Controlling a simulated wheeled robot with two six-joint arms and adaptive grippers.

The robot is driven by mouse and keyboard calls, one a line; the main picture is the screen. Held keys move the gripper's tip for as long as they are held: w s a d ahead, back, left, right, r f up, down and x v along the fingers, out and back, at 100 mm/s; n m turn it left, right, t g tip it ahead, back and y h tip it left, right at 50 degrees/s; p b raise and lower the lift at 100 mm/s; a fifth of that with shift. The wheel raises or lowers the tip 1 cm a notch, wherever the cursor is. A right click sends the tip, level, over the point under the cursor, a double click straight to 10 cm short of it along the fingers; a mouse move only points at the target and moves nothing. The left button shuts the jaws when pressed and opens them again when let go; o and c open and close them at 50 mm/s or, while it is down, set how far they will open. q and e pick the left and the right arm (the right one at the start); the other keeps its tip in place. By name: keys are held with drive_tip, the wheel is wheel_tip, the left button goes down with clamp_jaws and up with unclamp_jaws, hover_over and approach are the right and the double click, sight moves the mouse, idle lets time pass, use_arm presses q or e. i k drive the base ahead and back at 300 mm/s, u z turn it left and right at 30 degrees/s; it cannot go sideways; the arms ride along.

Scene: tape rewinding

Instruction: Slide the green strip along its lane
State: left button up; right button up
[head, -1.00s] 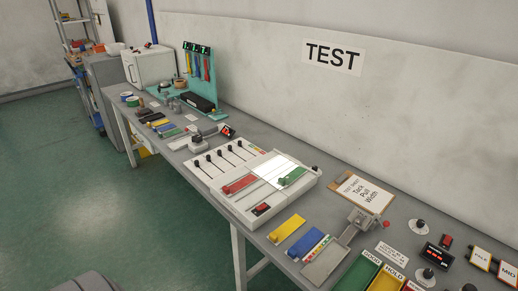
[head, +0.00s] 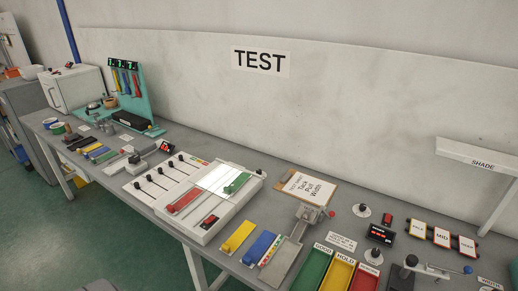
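The green strip (head: 237,183) lies on the right side of the white lane panel (head: 217,221), beside a bright lit area (head: 218,177). A red strip (head: 182,201) lies in a lane on the left side of the same panel. Several black-knobbed sliders (head: 149,178) stand left of it. Neither of my grippers is in the head view, and nothing touches the green strip.
Yellow (head: 238,236) and blue (head: 259,246) strips lie in front of the panel. A clipboard (head: 307,188) lies to its right. Bins marked GOOD (head: 313,268) and HOLD (head: 339,274) and a red bin stand at the front right. A shelf marked SHADE (head: 480,158) is on the wall.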

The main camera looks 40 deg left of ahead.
sight(242, 177)
drive_tip(key=z, duration=2.85)
drive_tip(key=k, duration=2.7)
drive_tip(key=u, duration=1.25)
drive_tip(key=i, duration=0.5)
